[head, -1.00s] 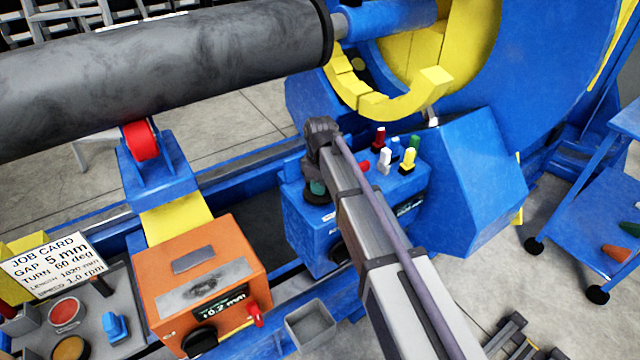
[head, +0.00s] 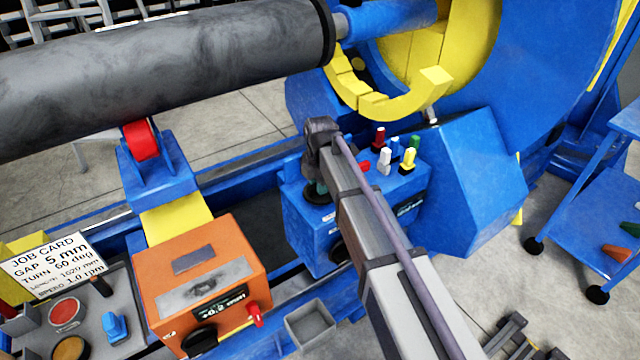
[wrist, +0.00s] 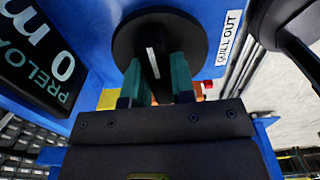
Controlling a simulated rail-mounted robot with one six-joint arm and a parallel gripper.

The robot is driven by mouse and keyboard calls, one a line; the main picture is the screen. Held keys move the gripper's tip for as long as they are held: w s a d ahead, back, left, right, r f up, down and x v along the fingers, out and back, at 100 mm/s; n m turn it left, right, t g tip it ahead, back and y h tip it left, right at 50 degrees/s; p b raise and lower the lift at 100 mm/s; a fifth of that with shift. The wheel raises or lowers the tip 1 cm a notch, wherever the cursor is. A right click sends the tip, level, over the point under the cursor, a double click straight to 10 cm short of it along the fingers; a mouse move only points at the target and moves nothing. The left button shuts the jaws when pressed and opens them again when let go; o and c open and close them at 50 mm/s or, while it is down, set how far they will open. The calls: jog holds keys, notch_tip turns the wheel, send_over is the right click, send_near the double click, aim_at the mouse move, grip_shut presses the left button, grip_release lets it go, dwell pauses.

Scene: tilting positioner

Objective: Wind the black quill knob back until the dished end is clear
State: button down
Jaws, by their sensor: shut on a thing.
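The black quill knob (wrist: 150,28) is a round disc with a white index line, on a blue panel beside a "QUILL OUT" label (wrist: 228,38). My gripper (wrist: 159,78) has its teal fingers shut on the knob, one on each side of the white line. In the head view my gripper (head: 317,188) is at the blue control box (head: 300,225), partly hidden by my arm. The dark roll (head: 170,70) lies across the top. The blue quill (head: 390,17) with its grey tip meets the roll's right end; the dished end face is hidden, and I cannot tell any gap.
Coloured knobs (head: 384,160) stand on the control box. A yellow hooked ring (head: 395,105) is above it. An orange box (head: 205,275) with a display, a job card (head: 50,262) and a grey bin (head: 310,325) are in front. A preload display (wrist: 40,60) is left of the knob.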

jog(key=n, duration=1.2)
dwell(0.5)
jog(key=c, duration=1)
grip_release()
jog(key=shift+o, duration=0.2)
notch_tip(320, 180, up, 11)
jog(key=p, duration=1.1)
jog(key=shift+f, duration=0.15)
